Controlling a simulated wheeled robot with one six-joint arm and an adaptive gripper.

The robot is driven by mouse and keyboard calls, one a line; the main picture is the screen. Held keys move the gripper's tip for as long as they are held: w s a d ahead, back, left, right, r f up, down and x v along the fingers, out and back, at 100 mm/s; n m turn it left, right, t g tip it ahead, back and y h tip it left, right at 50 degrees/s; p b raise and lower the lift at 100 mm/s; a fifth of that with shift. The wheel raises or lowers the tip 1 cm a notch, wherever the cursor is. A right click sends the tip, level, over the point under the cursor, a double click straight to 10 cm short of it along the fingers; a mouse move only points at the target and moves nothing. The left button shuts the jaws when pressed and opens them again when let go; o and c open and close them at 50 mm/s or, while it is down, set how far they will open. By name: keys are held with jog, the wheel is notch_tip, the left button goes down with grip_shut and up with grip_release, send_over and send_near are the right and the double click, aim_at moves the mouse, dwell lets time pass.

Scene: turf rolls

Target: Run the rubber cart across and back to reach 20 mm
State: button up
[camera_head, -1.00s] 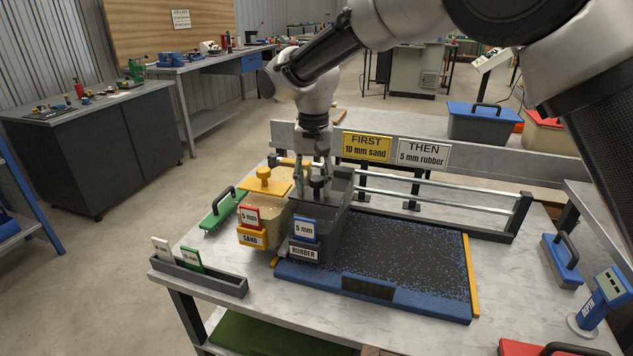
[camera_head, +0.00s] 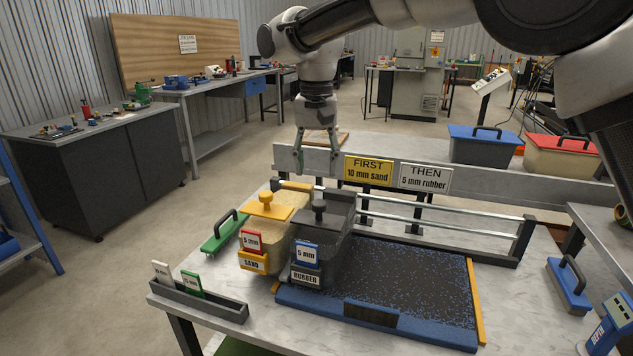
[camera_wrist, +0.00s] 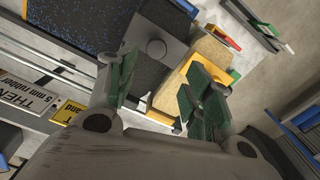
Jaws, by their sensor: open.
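The rubber cart (camera_head: 322,240), dark grey with a knob on top and a blue "5 mm" card, stands at the left end of the tray (camera_head: 378,334). The tray has a blue front wall, and its surface is covered with dark, blue-flecked granules. The sand cart (camera_head: 264,235), with a yellow lid and knob and a red "5 mm" card, stands just left of the rubber cart. My gripper (camera_head: 317,172) is open and empty, above and behind the carts. The wrist view shows the open fingers (camera_wrist: 160,95) with the rubber cart's knob (camera_wrist: 156,48) beyond them, not touched.
Signs read "FIRST 10 mm sand" (camera_head: 367,171) and "THEN 5 mm rubber" (camera_head: 424,178). Rails (camera_head: 440,218) run behind the tray. A card holder (camera_head: 199,297), green brush (camera_head: 222,232), blue brush (camera_head: 569,285) and blue depth gauge (camera_head: 612,325) surround it.

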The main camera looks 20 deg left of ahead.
jog(key=shift+r, duration=0.5)
jog(key=shift+f, duration=0.15)
send_over(319, 202)
notch_tip(319, 202, down, 4)
jog(key=shift+s+f, duration=0.1)
notch_tip(319, 202, down, 8)
jog(key=shift+r, duration=0.15)
jog(key=shift+c, duration=0.2)
grip_shut()
